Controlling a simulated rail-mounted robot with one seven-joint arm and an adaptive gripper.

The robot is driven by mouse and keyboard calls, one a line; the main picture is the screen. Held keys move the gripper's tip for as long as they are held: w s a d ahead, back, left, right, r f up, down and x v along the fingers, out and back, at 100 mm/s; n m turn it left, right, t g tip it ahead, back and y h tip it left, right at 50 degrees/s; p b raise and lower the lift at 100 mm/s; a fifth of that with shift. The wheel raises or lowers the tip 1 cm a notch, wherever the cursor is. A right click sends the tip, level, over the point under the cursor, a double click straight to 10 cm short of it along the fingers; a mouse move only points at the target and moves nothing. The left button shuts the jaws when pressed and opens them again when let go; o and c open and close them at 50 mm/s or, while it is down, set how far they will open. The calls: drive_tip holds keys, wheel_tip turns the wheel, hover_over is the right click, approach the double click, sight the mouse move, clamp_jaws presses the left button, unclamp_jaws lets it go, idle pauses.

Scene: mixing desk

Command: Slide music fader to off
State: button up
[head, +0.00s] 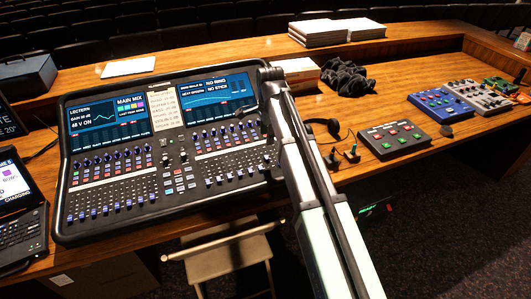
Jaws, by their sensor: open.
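The mixing console (163,215) stands on the wooden desk, with two lit screens. Its left bank of faders (110,205) and right bank of faders (236,175) have small blue caps. The strip labels are too small to read, so I cannot tell which one is the music fader. My arm comes up from the lower right and covers the console's right edge. My gripper (246,110) is small and dark at the arm's far end, in front of the right screen (217,94). It is open, and I see nothing held. It appears above the panel, apart from the fader caps.
Right of my arm are a headset (322,128), a grey button box (394,139), a blue box (441,103) and dark cloth (347,79). White paper stacks (324,32) lie behind. A laptop (18,225) stands left. A folding chair (226,262) is below the desk.

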sight(266, 157)
drive_tip(key=f+p, duration=0.1)
drive_tip(key=f, duration=0.6)
drive_tip(key=w+f+p, duration=0.1)
drive_tip(key=f, duration=0.2)
drive_tip(key=shift+a+f+p, duration=0.25)
drive_tip(key=shift+f+p, duration=0.05)
drive_tip(key=shift+f, duration=0.1)
clamp_jaws()
